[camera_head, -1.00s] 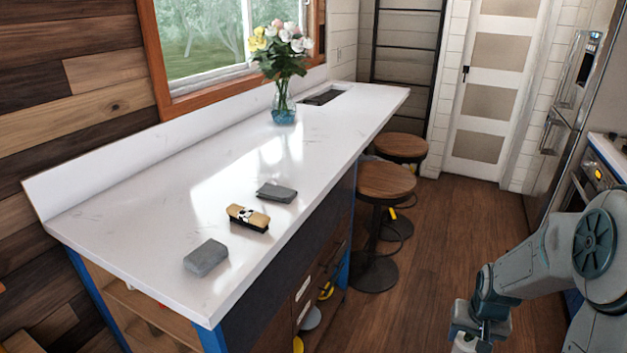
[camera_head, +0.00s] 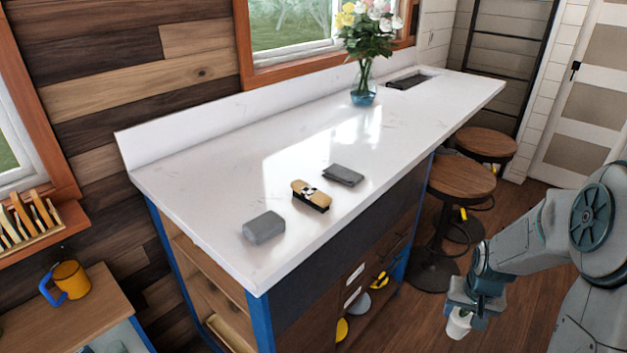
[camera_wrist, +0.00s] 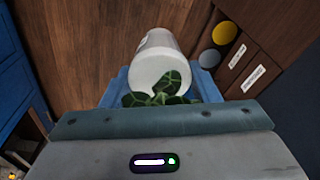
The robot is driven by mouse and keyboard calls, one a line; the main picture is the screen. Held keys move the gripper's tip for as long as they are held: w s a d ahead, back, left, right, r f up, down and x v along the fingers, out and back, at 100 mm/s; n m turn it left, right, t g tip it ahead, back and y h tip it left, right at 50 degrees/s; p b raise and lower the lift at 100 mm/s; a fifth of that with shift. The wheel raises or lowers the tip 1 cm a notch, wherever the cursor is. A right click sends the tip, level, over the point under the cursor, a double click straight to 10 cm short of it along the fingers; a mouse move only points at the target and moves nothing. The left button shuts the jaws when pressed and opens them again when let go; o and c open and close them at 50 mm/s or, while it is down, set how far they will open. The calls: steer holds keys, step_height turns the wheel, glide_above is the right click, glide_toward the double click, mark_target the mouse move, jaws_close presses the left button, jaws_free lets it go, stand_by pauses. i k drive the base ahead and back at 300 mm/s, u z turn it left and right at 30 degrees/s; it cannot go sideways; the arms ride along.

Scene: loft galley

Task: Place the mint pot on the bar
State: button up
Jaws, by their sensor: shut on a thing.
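The mint pot (camera_head: 459,322) is a white pot at the end of my arm, low at the right, in front of the bar and below its top. In the wrist view the white pot (camera_wrist: 157,67) shows with green leaves (camera_wrist: 160,90) at its near side. My gripper (camera_head: 470,305) is shut on the pot; the fingertips are mostly hidden. The bar (camera_head: 225,185) has a long white top. On it lie a grey block (camera_head: 264,228), a tan and black patterned object (camera_head: 311,196) and a flat dark grey object (camera_head: 343,175).
Two round stools (camera_head: 461,180) stand along the bar's right side. A yellow mug (camera_head: 71,279) sits on a low cabinet at the left. The bar's middle is clear.

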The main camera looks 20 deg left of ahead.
mark_target(242, 199)
steer(key=u, duration=1.45)
